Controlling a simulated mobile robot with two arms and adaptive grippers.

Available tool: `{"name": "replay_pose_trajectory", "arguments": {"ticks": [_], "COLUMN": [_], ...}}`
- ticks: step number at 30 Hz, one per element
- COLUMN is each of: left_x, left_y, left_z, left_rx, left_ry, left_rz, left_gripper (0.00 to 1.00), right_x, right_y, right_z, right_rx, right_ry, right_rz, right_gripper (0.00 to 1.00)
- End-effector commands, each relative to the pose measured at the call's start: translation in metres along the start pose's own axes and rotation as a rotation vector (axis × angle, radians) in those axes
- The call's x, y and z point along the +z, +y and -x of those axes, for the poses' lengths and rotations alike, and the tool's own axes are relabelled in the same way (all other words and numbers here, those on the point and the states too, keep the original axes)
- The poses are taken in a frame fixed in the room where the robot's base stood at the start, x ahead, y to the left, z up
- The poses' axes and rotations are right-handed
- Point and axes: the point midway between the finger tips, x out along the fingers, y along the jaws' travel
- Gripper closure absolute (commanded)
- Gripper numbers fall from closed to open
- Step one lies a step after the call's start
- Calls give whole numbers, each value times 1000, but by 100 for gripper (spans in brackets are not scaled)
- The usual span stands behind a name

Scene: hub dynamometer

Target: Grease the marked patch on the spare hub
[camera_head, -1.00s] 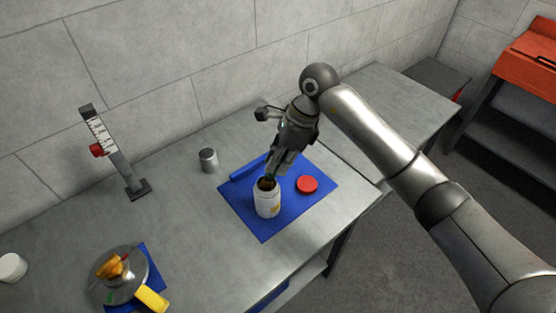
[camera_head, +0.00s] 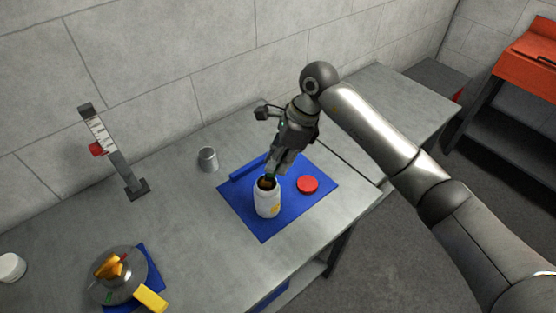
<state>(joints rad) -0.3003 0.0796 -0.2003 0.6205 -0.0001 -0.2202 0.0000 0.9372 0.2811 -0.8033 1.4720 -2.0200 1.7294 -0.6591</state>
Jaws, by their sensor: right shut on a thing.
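My right gripper (camera_head: 276,170) points down just above the mouth of a white jar (camera_head: 267,204). It is shut on a thin dark tool (camera_head: 270,178), whose lower end reaches the jar's open mouth; the gripper hides most of the tool. The jar stands upright on a blue mat (camera_head: 255,226), and its contents look brown. A round grey hub (camera_head: 125,287) with an orange middle lies at the lower left. It bears small red and green marks; I cannot tell which is the marked patch. My left gripper is not in view.
A red lid (camera_head: 307,184) lies on the mat right of the jar. A grey can (camera_head: 208,159) and an upright gauge stand (camera_head: 122,160) are further back. A yellow block (camera_head: 151,299) is by the hub, a white cup (camera_head: 11,267) at the far left. The bench between hub and jar is clear.

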Motion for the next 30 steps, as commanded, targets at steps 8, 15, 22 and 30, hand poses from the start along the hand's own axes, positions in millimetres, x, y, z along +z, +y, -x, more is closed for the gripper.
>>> {"name": "replay_pose_trajectory", "arguments": {"ticks": [8,15,22,30], "left_x": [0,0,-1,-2], "left_y": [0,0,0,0], "left_z": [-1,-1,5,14], "left_rx": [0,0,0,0], "left_ry": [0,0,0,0], "left_rz": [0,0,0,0], "left_gripper": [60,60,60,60], "right_x": [-2,-2,2,10], "right_y": [1,1,1,2], "right_z": [-3,-3,9,31], "right_rx": [5,6,3,1], "right_ry": [6,6,6,3], "right_rz": [-2,-3,-2,-1], "right_gripper": [100,100,100,100]}}
